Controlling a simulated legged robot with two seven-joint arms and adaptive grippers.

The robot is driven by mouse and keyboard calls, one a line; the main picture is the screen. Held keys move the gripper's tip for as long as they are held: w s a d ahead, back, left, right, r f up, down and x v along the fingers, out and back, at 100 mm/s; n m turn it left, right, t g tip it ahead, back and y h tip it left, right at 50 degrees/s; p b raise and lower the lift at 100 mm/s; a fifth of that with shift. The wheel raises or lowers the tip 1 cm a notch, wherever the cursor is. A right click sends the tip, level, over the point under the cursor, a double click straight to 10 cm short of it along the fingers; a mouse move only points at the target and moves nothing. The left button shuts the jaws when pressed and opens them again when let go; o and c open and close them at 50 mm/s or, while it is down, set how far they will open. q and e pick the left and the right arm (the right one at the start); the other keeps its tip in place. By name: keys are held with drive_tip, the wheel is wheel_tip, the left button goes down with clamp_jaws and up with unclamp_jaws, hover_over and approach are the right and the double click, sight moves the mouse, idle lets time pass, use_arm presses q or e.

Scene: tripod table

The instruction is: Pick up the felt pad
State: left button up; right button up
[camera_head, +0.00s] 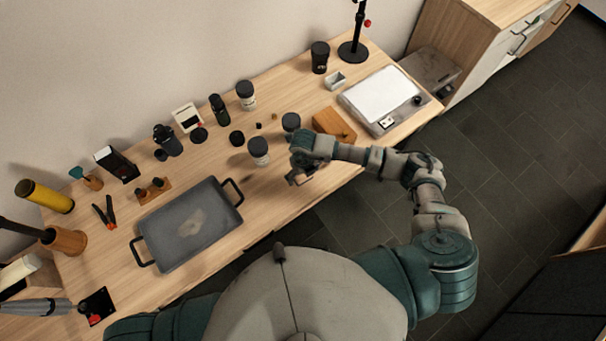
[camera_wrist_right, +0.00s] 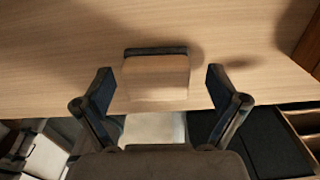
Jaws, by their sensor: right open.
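A small block with a pale wood-coloured face and a dark strip along its far edge (camera_wrist_right: 155,78) lies on the table in the right wrist view. It looks like the felt pad, though I cannot be sure. My right gripper (camera_wrist_right: 160,88) is open, with one finger on each side of the block and a gap at both sides. In the head view my right gripper (camera_head: 294,180) is low near the table's front edge, and the wrist largely hides the block. My left gripper is not in view.
Dark-lidded jars (camera_head: 258,152) stand just left of the right gripper. A wooden block (camera_head: 334,123) and a white-topped device (camera_head: 380,95) are to its right. A grey tray (camera_head: 190,226) with black handles fills the middle left. Several small tools stand along the wall.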

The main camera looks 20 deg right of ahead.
drive_tip(key=shift+s+a, duration=0.1)
drive_tip(key=shift+a, duration=0.15)
drive_tip(key=c, duration=1.3)
drive_tip(key=shift+d+r, duration=0.1)
drive_tip(key=shift+d, duration=0.05)
